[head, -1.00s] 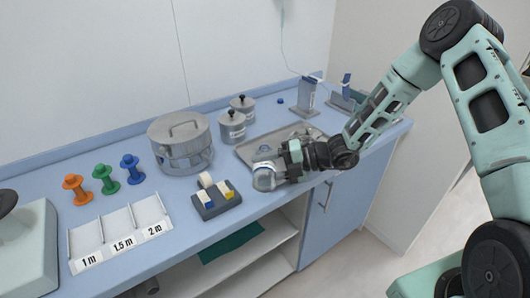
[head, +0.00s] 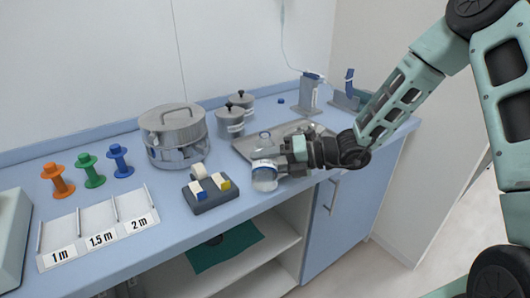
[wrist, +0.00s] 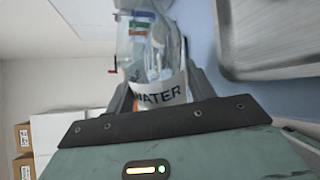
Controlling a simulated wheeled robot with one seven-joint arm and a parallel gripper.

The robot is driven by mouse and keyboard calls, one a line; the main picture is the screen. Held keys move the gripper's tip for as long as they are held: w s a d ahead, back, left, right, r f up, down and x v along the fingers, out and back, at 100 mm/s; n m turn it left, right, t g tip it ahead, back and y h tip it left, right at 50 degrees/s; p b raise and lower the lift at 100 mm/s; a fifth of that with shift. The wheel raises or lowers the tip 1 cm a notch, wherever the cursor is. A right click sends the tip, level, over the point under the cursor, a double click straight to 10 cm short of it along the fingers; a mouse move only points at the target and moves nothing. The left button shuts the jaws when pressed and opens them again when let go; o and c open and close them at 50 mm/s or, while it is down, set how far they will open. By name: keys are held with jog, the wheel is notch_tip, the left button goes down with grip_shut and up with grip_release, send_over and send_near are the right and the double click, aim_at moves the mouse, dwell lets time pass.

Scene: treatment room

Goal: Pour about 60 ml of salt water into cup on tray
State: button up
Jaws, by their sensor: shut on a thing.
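The gripper is shut on the bottle. The tray's bare corner (wrist: 270,65) shows in the wrist view. I cannot make out a cup on the tray; my gripper and wrist cover part of it.
A steel drum (head: 172,118) and two lidded canisters (head: 230,122) stand behind. A dark block with tape rolls (head: 210,198), a labelled sorter (head: 100,235) and coloured spools (head: 88,170) are left. Blue-grey stands (head: 310,95) are at the back right.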

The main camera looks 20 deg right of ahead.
jog(key=shift+w+f, duration=0.1)
jog(key=shift+f, duration=0.05)
jog(key=shift+f+n, duration=0.1)
jog(key=shift+n, duration=0.2)
dwell(1.6)
